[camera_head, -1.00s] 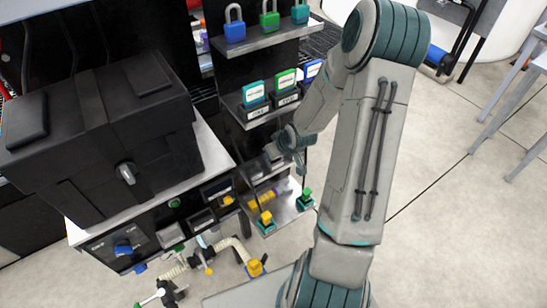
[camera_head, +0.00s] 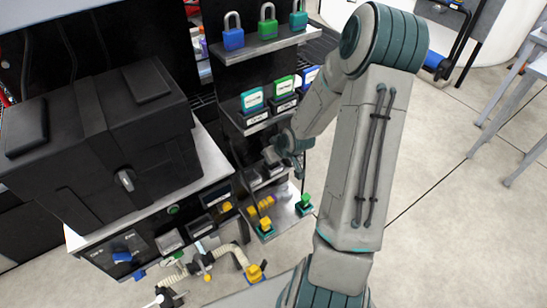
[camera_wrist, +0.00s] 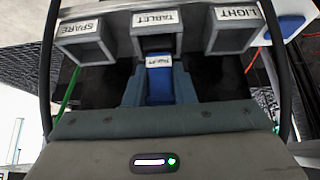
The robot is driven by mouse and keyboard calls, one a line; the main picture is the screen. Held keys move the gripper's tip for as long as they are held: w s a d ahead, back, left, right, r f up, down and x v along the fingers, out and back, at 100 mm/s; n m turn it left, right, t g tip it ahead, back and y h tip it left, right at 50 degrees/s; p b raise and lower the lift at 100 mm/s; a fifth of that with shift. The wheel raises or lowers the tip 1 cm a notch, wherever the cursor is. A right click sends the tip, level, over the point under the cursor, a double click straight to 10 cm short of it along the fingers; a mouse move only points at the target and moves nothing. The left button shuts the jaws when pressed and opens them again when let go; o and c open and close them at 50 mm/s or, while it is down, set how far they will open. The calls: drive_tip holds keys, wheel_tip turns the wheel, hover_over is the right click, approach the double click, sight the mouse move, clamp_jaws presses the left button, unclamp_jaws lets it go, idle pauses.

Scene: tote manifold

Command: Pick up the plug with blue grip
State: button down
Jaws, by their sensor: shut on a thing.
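The plug with blue grip (camera_wrist: 159,86) shows in the middle of the wrist view, with a white tag that appears to read TABLET. My gripper (camera_wrist: 159,92) has a bluish-grey finger on each side of it and is shut on it. The plug stands just in front of the socket box labelled TABLET (camera_wrist: 168,40); I cannot tell whether it is still seated there. In the head view my gripper (camera_head: 275,158) is at the rack, above the lower shelf. The plug cannot be made out there.
Socket boxes labelled SPARE (camera_wrist: 88,42) and LIGHT (camera_wrist: 234,30) flank the middle one. A yellow plug (camera_head: 265,225) and a green plug (camera_head: 305,202) stand on the lower shelf. A black case (camera_head: 90,130) is left; padlocks (camera_head: 267,24) stand above.

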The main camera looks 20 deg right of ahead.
wheel_tip(320, 180, up, 3)
drive_tip(key=shift+r+p, duration=0.1)
drive_tip(key=shift+p, duration=0.35)
drive_tip(key=s+d+r+p, duration=0.6)
drive_tip(key=d, duration=0.4)
drive_tip(key=shift+r, duration=0.4)
idle(0.3)
